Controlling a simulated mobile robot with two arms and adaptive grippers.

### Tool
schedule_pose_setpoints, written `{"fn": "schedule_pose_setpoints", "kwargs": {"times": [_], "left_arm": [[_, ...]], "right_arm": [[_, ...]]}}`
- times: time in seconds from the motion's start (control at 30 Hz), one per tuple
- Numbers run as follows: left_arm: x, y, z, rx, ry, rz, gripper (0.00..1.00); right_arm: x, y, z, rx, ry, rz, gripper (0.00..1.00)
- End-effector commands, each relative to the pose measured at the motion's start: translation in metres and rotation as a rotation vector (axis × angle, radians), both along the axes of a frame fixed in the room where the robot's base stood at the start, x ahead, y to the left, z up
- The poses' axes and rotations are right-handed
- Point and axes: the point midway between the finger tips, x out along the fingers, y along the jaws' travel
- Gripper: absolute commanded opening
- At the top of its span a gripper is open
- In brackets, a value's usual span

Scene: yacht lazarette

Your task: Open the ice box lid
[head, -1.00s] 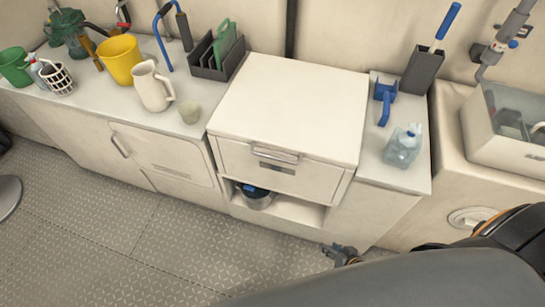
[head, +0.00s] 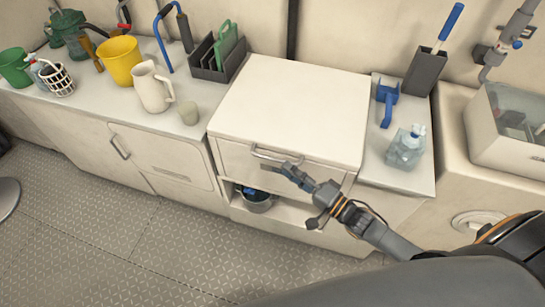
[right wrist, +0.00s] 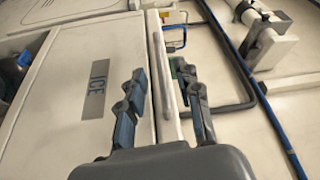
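The ice box (head: 230,160) is a white box set in the counter, with its flat lid (head: 290,105) lying shut on top. A bar handle (head: 268,154) runs along the upper front, and it also shows in the right wrist view (right wrist: 160,60). A grey "ICE" label (right wrist: 97,88) is on the front face. My right gripper (head: 284,169) is in front of the box, just below the handle. In the right wrist view my right gripper (right wrist: 163,90) is open, its fingers appearing either side of the bar; I cannot tell if they touch it. My left gripper is out of view.
A clear spray bottle (head: 405,147), blue clamp-like tool (head: 387,100) and dark holder (head: 424,72) stand right of the box. A white jug (head: 151,87), cup (head: 188,113) and dark rack (head: 218,60) stand left. A pot (head: 257,201) sits in the open shelf below.

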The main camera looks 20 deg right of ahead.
Motion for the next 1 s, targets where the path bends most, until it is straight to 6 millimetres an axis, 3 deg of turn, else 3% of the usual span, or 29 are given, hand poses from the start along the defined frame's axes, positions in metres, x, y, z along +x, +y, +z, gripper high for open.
{"fn": "schedule_pose_setpoints", "kwargs": {"times": [0.1,0.33,0.77,0.93,1.0], "left_arm": [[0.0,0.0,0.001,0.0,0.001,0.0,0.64],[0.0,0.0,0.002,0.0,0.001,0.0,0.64],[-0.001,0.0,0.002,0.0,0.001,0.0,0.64],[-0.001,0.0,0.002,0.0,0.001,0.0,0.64],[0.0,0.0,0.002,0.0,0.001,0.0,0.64]], "right_arm": [[0.023,0.014,0.003,0.0,-0.002,-0.002,0.34],[0.05,0.031,0.004,0.0,0.0,-0.001,0.34],[0.059,0.036,0.005,-0.001,0.002,0.0,0.34],[0.058,0.036,0.004,-0.001,0.002,0.0,0.01],[0.058,0.036,0.004,-0.001,0.002,0.0,0.0]]}}
